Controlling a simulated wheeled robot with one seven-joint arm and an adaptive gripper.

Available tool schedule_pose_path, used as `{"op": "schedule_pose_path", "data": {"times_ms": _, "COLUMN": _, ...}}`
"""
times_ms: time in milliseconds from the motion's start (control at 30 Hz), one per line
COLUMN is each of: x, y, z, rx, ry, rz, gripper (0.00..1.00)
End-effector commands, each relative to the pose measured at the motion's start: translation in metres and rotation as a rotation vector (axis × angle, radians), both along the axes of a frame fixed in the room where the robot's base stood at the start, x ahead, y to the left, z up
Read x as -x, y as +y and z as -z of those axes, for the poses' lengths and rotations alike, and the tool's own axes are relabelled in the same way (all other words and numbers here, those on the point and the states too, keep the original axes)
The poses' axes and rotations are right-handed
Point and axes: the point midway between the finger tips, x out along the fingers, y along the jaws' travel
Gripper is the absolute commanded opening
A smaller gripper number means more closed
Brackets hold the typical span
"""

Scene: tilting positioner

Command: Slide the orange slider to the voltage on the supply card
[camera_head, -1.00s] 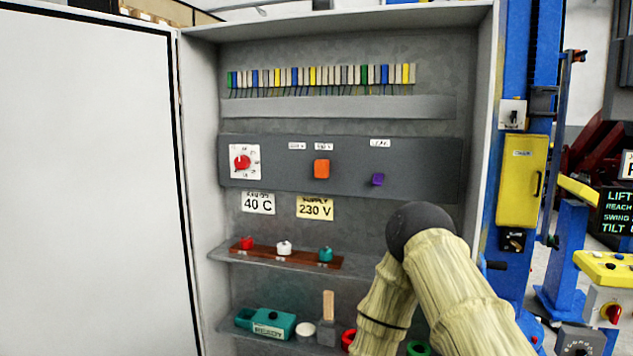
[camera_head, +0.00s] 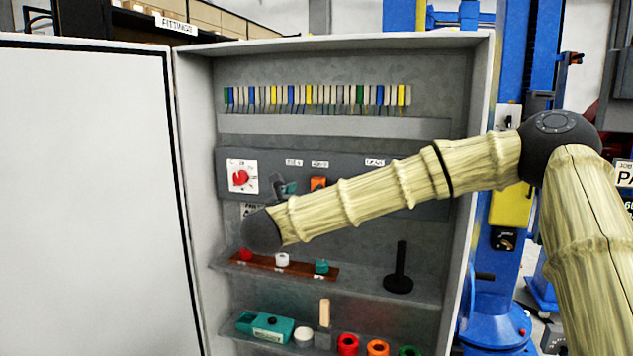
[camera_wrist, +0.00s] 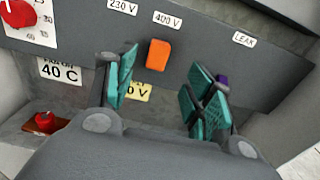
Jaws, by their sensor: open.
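The orange slider (camera_wrist: 158,54) is on the grey panel, below the 400 V label (camera_wrist: 167,20). The 230 V label (camera_wrist: 122,6) is to its left. In the head view the slider (camera_head: 318,183) shows just above my forearm. The yellow supply card (camera_wrist: 138,92) is partly behind my left finger, with only "0 V" readable; it read 230 V in the earlier head view. My gripper (camera_wrist: 166,72) is open and empty, its teal-padded fingers either side of the slider in the wrist view. I cannot tell whether the fingertips reach the slider's depth.
A purple knob (camera_wrist: 222,82) sits behind my right finger, under the LEAK label (camera_wrist: 244,39). A red dial (camera_head: 240,177) is on the panel's left. Below are a shelf with small knobs (camera_head: 282,260) and a black post (camera_head: 399,270). The cabinet door (camera_head: 90,200) stands at left.

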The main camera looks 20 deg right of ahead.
Motion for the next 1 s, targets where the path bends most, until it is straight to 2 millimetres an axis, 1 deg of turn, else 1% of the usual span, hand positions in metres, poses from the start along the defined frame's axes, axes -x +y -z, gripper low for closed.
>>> {"op": "schedule_pose_path", "data": {"times_ms": 167, "x": -0.013, "y": -0.010, "z": -0.004, "rx": -0.004, "ry": -0.004, "rz": 0.004, "gripper": 0.54}}
{"op": "schedule_pose_path", "data": {"times_ms": 500, "x": -0.055, "y": -0.038, "z": -0.005, "rx": -0.001, "ry": 0.000, "rz": 0.002, "gripper": 0.54}}
{"op": "schedule_pose_path", "data": {"times_ms": 700, "x": -0.076, "y": -0.051, "z": -0.004, "rx": -0.002, "ry": -0.001, "rz": 0.002, "gripper": 0.54}}
{"op": "schedule_pose_path", "data": {"times_ms": 833, "x": -0.084, "y": -0.056, "z": -0.002, "rx": -0.001, "ry": -0.001, "rz": 0.000, "gripper": 0.54}}
{"op": "schedule_pose_path", "data": {"times_ms": 1000, "x": -0.088, "y": -0.060, "z": 0.000, "rx": -0.001, "ry": -0.001, "rz": 0.000, "gripper": 0.54}}
